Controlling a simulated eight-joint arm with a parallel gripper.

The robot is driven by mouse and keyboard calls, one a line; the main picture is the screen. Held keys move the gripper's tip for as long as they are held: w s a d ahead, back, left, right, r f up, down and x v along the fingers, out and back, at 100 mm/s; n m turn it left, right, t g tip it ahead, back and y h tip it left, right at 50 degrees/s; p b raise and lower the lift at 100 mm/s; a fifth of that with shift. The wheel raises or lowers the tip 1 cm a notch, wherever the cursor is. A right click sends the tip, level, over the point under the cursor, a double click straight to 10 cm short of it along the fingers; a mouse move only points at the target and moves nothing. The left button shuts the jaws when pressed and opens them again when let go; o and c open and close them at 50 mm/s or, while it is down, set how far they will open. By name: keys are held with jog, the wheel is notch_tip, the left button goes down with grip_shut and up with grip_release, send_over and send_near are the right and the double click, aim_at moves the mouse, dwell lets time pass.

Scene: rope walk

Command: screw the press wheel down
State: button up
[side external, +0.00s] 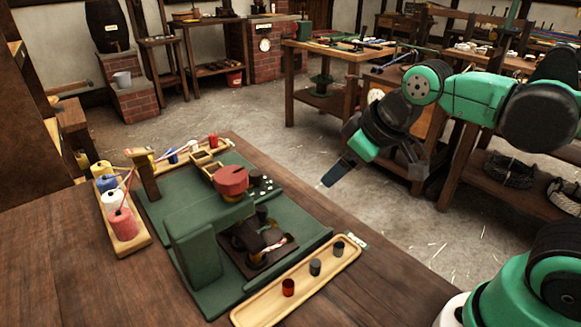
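A green machine (193,243) stands on a green base on the wooden bench. A red round piece (231,179), which looks like the press wheel, sits at the top of the machine toward the back. Below it, a dark plate (262,262) carries small dark parts and a pale and red strand; the gap between wheel and plate is hard to judge. My gripper (329,179) hangs in the air to the right of the wheel, clear of it, pointing down and left. Its fingers overlap in this view, so their opening is hidden. I see nothing held.
A wooden tray (262,318) with several small cylinders lies in front of the machine. Thread spools (123,224) stand in a wooden rack at left. A wooden post (148,178) rises behind the machine. The bench is bare at front left.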

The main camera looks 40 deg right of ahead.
jog(key=shift+o, duration=1.4)
jog(key=w+a+r+n+g, duration=0.2)
jog(key=w+a+r+n, duration=0.2)
jog(key=n, duration=0.6)
jog(key=shift+w+a+r+n+g, duration=0.3)
jog(key=shift+w+a+r+g, duration=0.1)
jog(key=shift+w+a, duration=0.25)
jog(key=n+g, duration=0.3)
jog(key=n, duration=1)
send_over(230, 174)
jog(key=shift+s+d+r, duration=0.1)
jog(key=shift+d+r, duration=0.15)
jog(key=shift+r, duration=0.15)
jog(key=shift+a+f+g, duration=0.1)
jog(key=shift+a+g, duration=0.1)
jog(key=shift+g, duration=0.1)
jog(key=shift+a+f+n, duration=0.1)
jog(key=shift+f+n, duration=0.1)
jog(key=shift+n, duration=0.1)
jog(key=shift+f, duration=2.6)
jog(key=c, duration=1.3)
